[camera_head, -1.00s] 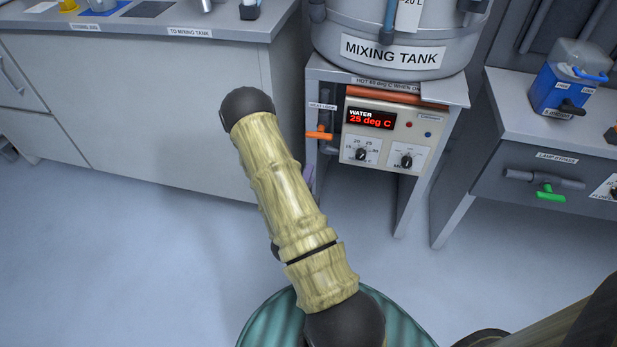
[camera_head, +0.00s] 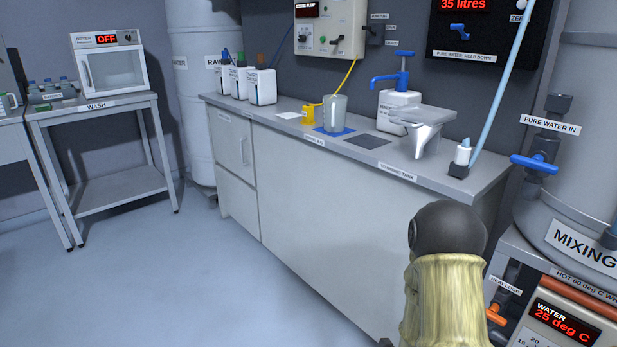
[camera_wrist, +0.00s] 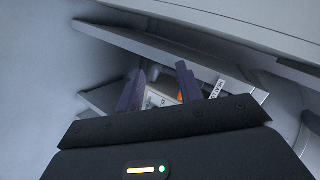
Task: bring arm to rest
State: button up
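My gripper (camera_wrist: 160,82) shows in the wrist view with its two purple fingers apart and nothing between them. Behind the fingers are a pale panel and a small orange part near the mixing tank's stand. In the head view only part of my arm shows at the lower right, in front of the counter's right end. My gripper is hidden in that view.
The mixing tank (camera_head: 560,185) stands at the right. A wash table (camera_head: 110,185) with an oven (camera_head: 110,65) is at the left. The floor left is clear.

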jog(key=s+a+r+n+g+y, duration=0.3)
jog(key=a+r+n+y, duration=0.25)
jog(key=a+n, duration=0.55)
jog(key=s+a+r+n+g+y, duration=0.1)
jog(key=s+a+r+n+g, duration=0.15)
jog(key=s+n, duration=0.25)
jog(key=s+a+r+n+g+y, duration=0.1)
jog(key=s+r+n, duration=0.2)
jog(key=s+n, duration=0.2)
notch_tip(320, 180, up, 37)
jog(key=p, duration=3.6)
jog(key=shift+a+f+p, duration=0.15)
jog(key=shift+a+p, duration=0.05)
jog(key=shift+p, duration=0.15)
jog(key=shift+w+f, duration=0.1)
